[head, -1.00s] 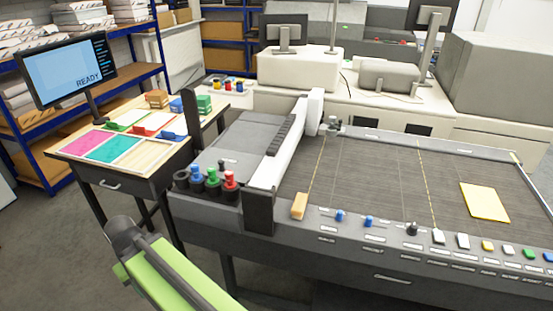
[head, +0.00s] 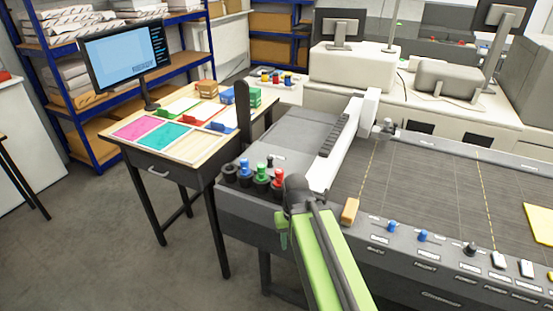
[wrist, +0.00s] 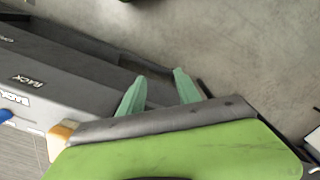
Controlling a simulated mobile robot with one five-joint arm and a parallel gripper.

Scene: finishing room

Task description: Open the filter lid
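No part that I can name for sure as the filter lid shows in either view. The grey cutting machine (head: 330,235) stands ahead, with a flat grey cover (head: 282,130) on its left part; that cover looks closed. My gripper (wrist: 160,82) has its two green fingers apart, with nothing between them, in the wrist view. In the head view my green arm reaches up in front of the machine's front left corner, and the finger (head: 282,235) hangs beside its front side. The wrist view shows the machine's labelled dark side (wrist: 60,75) left of the fingers.
An orange block (head: 350,211) sits by the white gantry (head: 340,145). A wooden-topped table (head: 150,140) with a monitor (head: 125,55) stands left. The floor (head: 120,225) front left is clear.

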